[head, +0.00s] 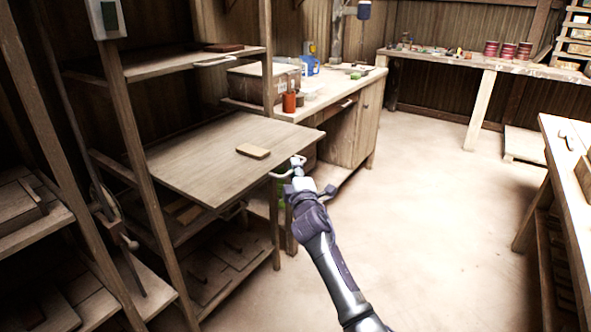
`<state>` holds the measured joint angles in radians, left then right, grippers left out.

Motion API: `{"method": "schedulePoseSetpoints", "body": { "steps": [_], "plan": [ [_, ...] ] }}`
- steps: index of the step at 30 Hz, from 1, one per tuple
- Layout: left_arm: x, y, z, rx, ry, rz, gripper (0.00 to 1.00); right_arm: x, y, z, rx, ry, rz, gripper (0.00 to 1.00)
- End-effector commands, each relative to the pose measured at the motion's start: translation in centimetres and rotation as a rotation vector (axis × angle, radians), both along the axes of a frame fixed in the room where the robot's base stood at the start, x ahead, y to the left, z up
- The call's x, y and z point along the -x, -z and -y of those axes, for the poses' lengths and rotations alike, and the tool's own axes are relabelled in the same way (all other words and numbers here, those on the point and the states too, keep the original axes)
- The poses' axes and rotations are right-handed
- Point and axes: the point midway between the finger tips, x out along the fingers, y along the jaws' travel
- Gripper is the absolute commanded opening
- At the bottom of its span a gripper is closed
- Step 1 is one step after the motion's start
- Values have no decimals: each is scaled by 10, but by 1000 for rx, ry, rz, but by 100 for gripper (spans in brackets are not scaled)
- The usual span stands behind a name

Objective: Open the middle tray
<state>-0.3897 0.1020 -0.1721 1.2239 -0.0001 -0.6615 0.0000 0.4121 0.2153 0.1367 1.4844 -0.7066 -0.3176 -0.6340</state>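The middle tray (215,170) is a flat wooden board in the wooden rack on the left. It juts out past the rack's front posts, and a small tan block (253,152) lies on it. A pale bar handle (281,175) shows at its front edge. My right gripper (296,165) is at this handle, its arm reaching up from the bottom of the view. The fingers are small and partly hidden by the wrist, so I cannot tell whether they close around the handle. My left gripper is out of view.
An upper shelf (165,65) and a lower shelf (215,275) are in the same rack. A workbench (345,88) with a box and an orange-red jar (289,102) stands behind the tray. Another table (575,140) is at the right edge. The floor (430,220) between is clear.

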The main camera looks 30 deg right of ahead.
Motion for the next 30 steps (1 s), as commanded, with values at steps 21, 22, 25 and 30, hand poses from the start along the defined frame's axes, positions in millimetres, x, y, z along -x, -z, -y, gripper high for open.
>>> {"method": "schedulePoseSetpoints", "body": {
  "steps": [21, 22, 25, 30],
  "plan": [
    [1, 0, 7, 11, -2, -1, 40, 49, 8, -21, 0, -1, 0, 36],
    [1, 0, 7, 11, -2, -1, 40, 55, 9, -24, 0, -1, 0, 36],
    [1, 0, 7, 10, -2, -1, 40, 74, 11, -32, -1, -1, 0, 36],
    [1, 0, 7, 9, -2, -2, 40, 98, 15, -42, -1, 0, -1, 36]
  ]
}}
